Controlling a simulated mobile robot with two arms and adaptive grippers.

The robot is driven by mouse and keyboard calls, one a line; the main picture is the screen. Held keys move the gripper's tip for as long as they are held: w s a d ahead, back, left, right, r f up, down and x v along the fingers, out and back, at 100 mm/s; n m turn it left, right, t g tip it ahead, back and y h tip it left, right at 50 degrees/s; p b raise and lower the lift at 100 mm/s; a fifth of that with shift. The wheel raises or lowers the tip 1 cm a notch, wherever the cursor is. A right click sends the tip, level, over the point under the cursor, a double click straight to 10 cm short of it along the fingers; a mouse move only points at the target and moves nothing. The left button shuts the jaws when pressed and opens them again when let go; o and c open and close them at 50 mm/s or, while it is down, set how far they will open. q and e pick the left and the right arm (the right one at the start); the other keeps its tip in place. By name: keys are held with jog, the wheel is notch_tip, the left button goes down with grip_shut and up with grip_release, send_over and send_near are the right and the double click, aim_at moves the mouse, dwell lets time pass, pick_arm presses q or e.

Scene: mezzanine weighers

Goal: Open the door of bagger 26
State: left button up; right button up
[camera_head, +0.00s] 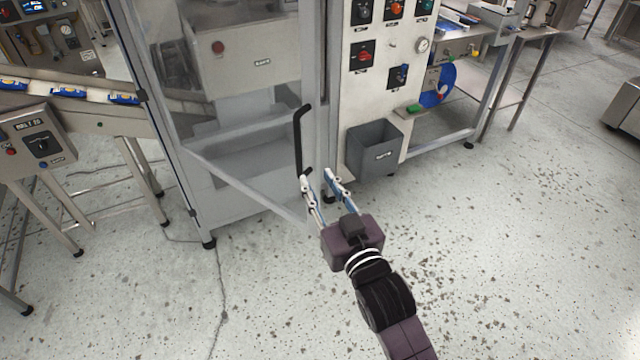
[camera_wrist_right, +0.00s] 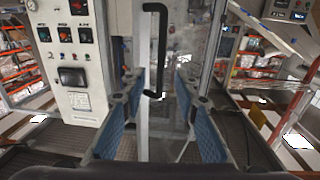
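The bagger door (camera_head: 255,150) is a tall clear panel in a grey metal frame, with hinges on its left side. My left gripper is not in view.
A control panel (camera_head: 378,90) with switches and a grey bin (camera_head: 372,150) stand right of the door. A conveyor (camera_head: 75,95) with blue packs and a control box (camera_head: 38,140) stand at the left. The speckled floor (camera_head: 260,290) in front is clear.

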jog(key=shift+w+f, duration=0.15)
jog(key=shift+f, duration=0.15)
jog(key=c, duration=0.4)
jog(key=w+d+f+m+b, duration=0.1)
jog(key=m+b, duration=0.1)
jog(key=w+d+f+m+g+y+b, duration=0.1)
jog(key=w+f+m+b, duration=0.1)
jog(key=w+d+f+m+y+b, duration=0.1)
jog(key=m+b, duration=0.1)
jog(key=m, duration=0.1)
jog(key=shift+w+d+f, duration=0.2)
jog(key=shift+w, duration=0.2)
grip_shut()
jog(key=w+d+r+m+g+y+b, duration=0.1)
jog(key=w+d+m+b, duration=0.4)
jog(key=m, duration=0.3)
jog(key=w+a+p, duration=0.4)
jog(key=a+p, duration=0.1)
jog(key=a, duration=0.2)
jog(key=shift+w+r+m, duration=0.25)
jog(key=shift+m, duration=0.05)
